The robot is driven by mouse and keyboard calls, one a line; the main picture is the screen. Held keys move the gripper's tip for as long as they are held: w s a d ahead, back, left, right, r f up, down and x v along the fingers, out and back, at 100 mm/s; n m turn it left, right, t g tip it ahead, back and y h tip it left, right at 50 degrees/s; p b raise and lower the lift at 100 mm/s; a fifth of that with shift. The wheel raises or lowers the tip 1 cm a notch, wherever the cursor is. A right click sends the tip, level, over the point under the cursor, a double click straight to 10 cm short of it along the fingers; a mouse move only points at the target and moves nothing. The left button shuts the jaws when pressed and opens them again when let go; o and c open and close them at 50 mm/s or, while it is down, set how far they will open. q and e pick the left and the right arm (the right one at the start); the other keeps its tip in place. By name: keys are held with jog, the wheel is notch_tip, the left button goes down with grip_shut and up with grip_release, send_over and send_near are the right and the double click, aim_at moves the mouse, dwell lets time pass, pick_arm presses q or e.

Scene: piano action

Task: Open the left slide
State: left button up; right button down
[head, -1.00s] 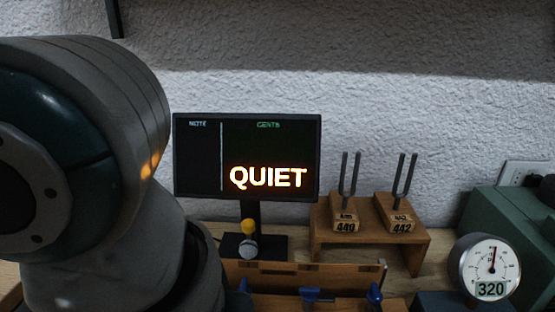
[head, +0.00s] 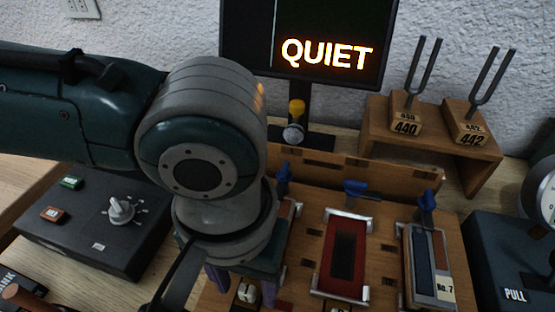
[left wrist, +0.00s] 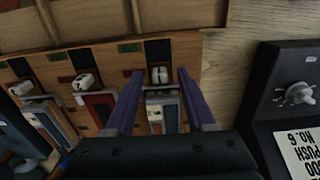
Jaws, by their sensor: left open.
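My left gripper (left wrist: 160,78), with two purple fingers, is open over the left end of the wooden action. In the left wrist view the fingers stand on either side of a small white knob (left wrist: 158,75); whether they touch it I cannot tell. In the head view my left arm hides most of the left slide, and the white knob (head: 246,292) shows beside a finger. My right gripper is not in view.
The red middle slide (head: 326,270) and the right slide (head: 445,258) lie alongside, with blue clamps (head: 355,188) behind. A black dial box (head: 92,238) sits left. The monitor (head: 245,40) reads QUIET. Tuning forks (head: 420,70) stand on a wooden stand (head: 482,168). A dark PULL box (head: 490,250) is right.

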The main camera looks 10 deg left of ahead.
pick_arm(q)
jog(key=shift+c, duration=0.3)
grip_shut()
dwell(1.1)
